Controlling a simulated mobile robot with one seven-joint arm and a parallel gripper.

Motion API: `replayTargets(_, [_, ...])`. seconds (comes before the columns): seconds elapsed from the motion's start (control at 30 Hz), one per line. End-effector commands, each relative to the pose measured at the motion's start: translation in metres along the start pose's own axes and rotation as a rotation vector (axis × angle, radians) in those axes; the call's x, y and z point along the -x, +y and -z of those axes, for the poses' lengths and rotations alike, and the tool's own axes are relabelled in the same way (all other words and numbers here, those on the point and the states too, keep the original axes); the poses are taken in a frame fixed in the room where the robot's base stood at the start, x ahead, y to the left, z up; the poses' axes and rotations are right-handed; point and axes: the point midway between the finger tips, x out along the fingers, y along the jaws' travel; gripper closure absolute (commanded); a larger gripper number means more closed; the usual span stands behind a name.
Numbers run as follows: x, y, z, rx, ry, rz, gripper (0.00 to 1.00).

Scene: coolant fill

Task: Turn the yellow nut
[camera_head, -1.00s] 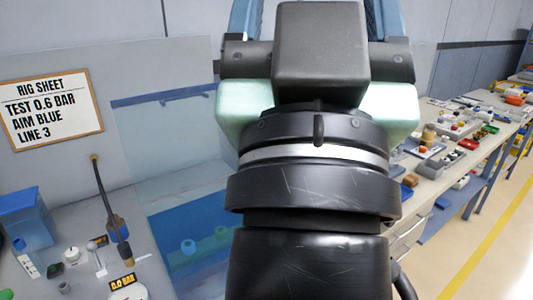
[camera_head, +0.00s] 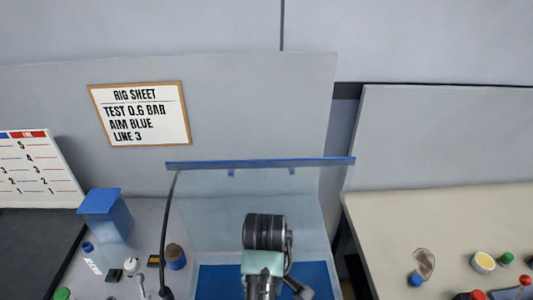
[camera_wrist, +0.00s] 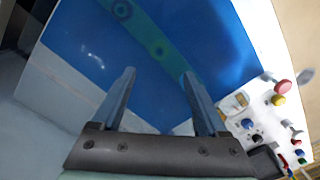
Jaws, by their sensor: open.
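I cannot make out a yellow nut for certain in either view. In the wrist view a small round yellow part (camera_wrist: 279,99) sits just below a red knob at the right, too small to identify. My gripper (camera_wrist: 158,75) is open and empty, its two fingers apart over a blue surface. The yellow part lies to the right of the fingers, apart from them. A green strip (camera_wrist: 145,32) with round fittings crosses the blue surface beyond the fingertips. In the head view my arm hangs in front of the clear-walled bay, and the fingers are not clear.
A clear panel with a blue top edge (camera_head: 260,163) stands around the blue-floored bay. A blue box (camera_head: 105,213), a dark cable and small parts lie to its left. The rig sheet (camera_head: 140,115) hangs behind. A bench (camera_head: 440,220) at the right holds a yellow-topped cup (camera_head: 483,262).

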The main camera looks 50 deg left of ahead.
Motion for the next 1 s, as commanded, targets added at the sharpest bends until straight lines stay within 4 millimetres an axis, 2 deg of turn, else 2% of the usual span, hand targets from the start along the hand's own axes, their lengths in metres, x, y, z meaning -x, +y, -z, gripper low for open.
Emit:
replayTargets(0.03, [-0.012,0.0,0.0,-0.001,0.001,-0.001,0.23])
replayTargets(0.6, [-0.107,0.002,0.0,-0.005,0.002,-0.004,0.23])
replayTargets(0.77, [-0.119,0.002,0.0,-0.005,0.003,-0.005,0.23])
replayTargets(1.0, [-0.121,0.002,0.001,-0.005,0.004,-0.007,0.23])
